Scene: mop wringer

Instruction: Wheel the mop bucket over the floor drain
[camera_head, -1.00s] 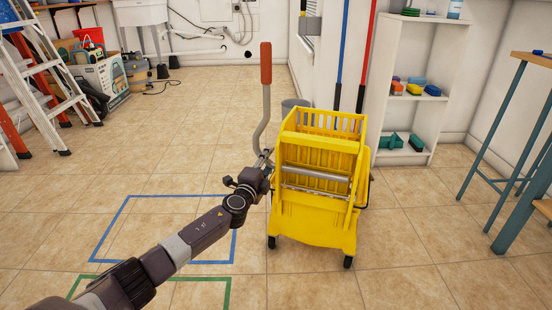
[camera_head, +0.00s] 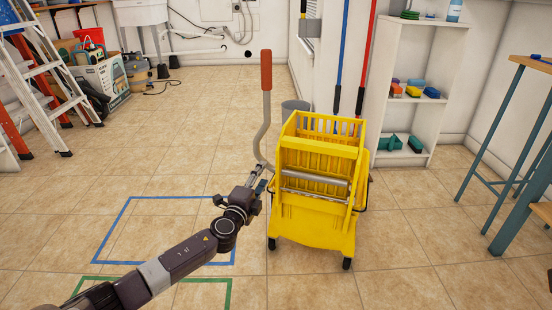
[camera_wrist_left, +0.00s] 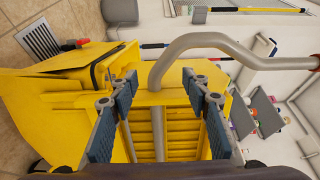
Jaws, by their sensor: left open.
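The yellow mop bucket (camera_head: 312,222), with its yellow wringer on top, stands upright on the tiled floor. A bent grey wringer lever (camera_head: 263,138) with a red-brown grip (camera_head: 266,70) rises at its left side. My left gripper (camera_head: 259,181) is at the bucket's left side, low by the lever. In the left wrist view my gripper (camera_wrist_left: 162,104) is open, its two blue-grey fingers apart with a grey upright bar (camera_wrist_left: 158,132) between them. Whether they touch it is unclear. The slotted floor drain (camera_wrist_left: 38,42) shows beyond the bucket in the wrist view. My right gripper is not in view.
A blue taped outline (camera_head: 125,222) and a green one (camera_head: 80,288) mark the floor at left. A grey bin (camera_head: 294,105) stands behind the bucket. A white shelf (camera_head: 388,80) and a blue-legged table (camera_head: 497,135) are at right. A ladder (camera_head: 45,85) stands far left.

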